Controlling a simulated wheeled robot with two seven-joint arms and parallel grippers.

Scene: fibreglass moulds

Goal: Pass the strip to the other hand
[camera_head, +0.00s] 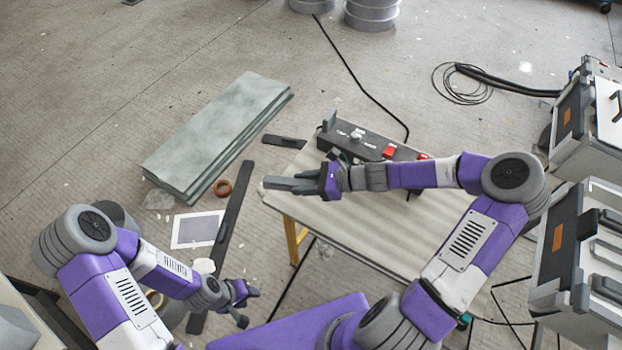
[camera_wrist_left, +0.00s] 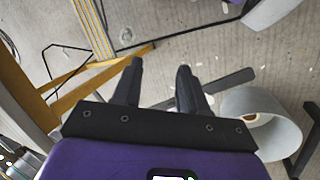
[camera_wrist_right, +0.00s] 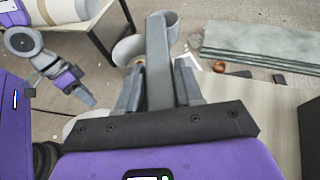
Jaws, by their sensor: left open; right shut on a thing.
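The grey strip (camera_wrist_right: 158,60) stands up between the fingers of my right gripper (camera_wrist_right: 160,82) in the right wrist view. My right gripper is shut on it. In the head view the strip (camera_head: 280,184) points left past the near-left corner of the worktable, clear of its top as far as I can tell. My left gripper (camera_head: 247,303) is lower and further left, apart from the strip. In the left wrist view my left gripper (camera_wrist_left: 160,72) is open, with nothing between its fingers.
The pale worktable (camera_head: 350,228) carries a dark control box (camera_head: 365,143) with red buttons. A green slab stack (camera_head: 215,135), a brown ring (camera_head: 222,187) and a long dark bar (camera_head: 232,220) lie to the left. Cases (camera_head: 585,255) stand at right. Space between my grippers looks free.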

